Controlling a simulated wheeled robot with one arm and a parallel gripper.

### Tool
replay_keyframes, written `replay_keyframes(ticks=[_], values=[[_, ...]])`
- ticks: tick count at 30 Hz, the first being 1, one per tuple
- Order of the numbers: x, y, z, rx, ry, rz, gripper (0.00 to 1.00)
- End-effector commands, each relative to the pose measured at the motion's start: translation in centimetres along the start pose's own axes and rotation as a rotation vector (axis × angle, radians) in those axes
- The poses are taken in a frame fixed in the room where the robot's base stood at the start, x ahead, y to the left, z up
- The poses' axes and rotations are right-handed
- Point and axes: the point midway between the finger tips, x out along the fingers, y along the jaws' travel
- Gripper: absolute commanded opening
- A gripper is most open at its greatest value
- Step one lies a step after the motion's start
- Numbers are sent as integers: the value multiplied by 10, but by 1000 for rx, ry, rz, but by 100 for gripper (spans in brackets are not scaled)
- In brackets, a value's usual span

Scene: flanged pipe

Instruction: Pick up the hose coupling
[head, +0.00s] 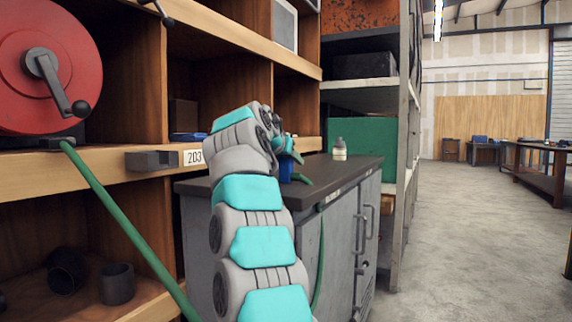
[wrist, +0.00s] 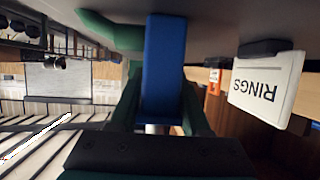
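The blue hose coupling (head: 286,170) is at the counter top below my gripper (head: 292,152) in the head view. In the wrist view the coupling (wrist: 164,65) is an upright blue block between the two green fingers of my gripper (wrist: 163,100). The fingers lie against both its sides with no clear gap, so my gripper looks shut on it. A green hose (wrist: 115,35) is beside the coupling; a short piece of this hose (head: 303,179) shows on the counter. I cannot tell if the coupling is clear of the counter.
The grey cabinet's dark counter (head: 335,175) holds a small bottle (head: 339,149) at the back right. A red hose reel (head: 45,65) is on the wooden shelf at left, its green hose hanging down. A white "RINGS" box (wrist: 266,88) is in the wrist view.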

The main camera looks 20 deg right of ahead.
Motion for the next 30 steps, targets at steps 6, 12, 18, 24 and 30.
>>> replay_keyframes(ticks=[6,12,18,24,30], values=[[0,0,0,0,0,0,21],[0,0,0,0,0,0,0],[0,0,0,0,0,0,0],[0,0,0,0,0,0,0],[-1,0,-3,0,0,1,0]])
